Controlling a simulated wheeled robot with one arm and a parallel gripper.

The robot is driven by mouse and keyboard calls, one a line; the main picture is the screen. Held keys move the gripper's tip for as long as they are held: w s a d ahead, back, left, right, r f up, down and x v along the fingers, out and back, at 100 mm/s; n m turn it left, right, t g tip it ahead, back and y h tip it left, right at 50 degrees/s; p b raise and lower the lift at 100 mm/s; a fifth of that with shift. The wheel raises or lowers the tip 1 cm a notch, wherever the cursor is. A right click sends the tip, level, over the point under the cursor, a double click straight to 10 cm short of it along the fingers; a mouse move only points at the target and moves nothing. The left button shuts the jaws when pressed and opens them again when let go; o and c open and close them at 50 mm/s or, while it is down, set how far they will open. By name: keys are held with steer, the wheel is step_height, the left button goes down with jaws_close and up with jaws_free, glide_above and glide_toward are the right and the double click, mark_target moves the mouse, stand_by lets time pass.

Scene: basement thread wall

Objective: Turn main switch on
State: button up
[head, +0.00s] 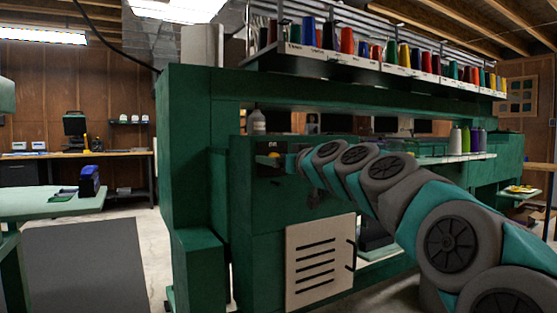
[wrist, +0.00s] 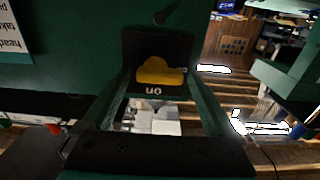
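The main switch is a yellow handle (wrist: 160,71) on a black plate (wrist: 140,45). In the wrist view its lettering is upside down, with "on" below the handle and a partly hidden label at its right end. The handle lies roughly crosswise in that view. No firm contact with the handle can be seen. In the head view my gripper (head: 291,164) is beside the switch, partly hidden by my arm.
The green machine (head: 195,130) carries a rack of thread cones (head: 345,42) above. A slotted cream panel (head: 320,262) is below the switch. A pale green table (head: 50,203) with a blue object (head: 89,181) stands left.

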steer(key=c, duration=1.2)
steer(key=shift+m, duration=0.3)
steer(key=m, duration=0.1)
steer(key=m+p, duration=0.1)
steer(key=m, duration=0.2)
steer(key=shift+d+r+p, duration=0.1)
steer(key=shift+r+p, duration=0.15)
steer(key=shift+p, duration=0.05)
steer(key=m+p, duration=0.2)
steer(key=m, duration=0.3)
steer(key=shift+w+d+r+m+p, duration=0.1)
steer(key=shift+m+p, duration=0.3)
steer(key=m+p, duration=0.2)
steer(key=m, duration=0.1)
steer(key=shift+d+m, duration=0.1)
steer(key=shift+m, duration=0.2)
steer(key=shift+w+d+m+p, duration=0.15)
steer(key=shift+m+p, duration=1)
steer(key=shift+m, duration=0.75)
steer(key=shift+f, duration=0.25)
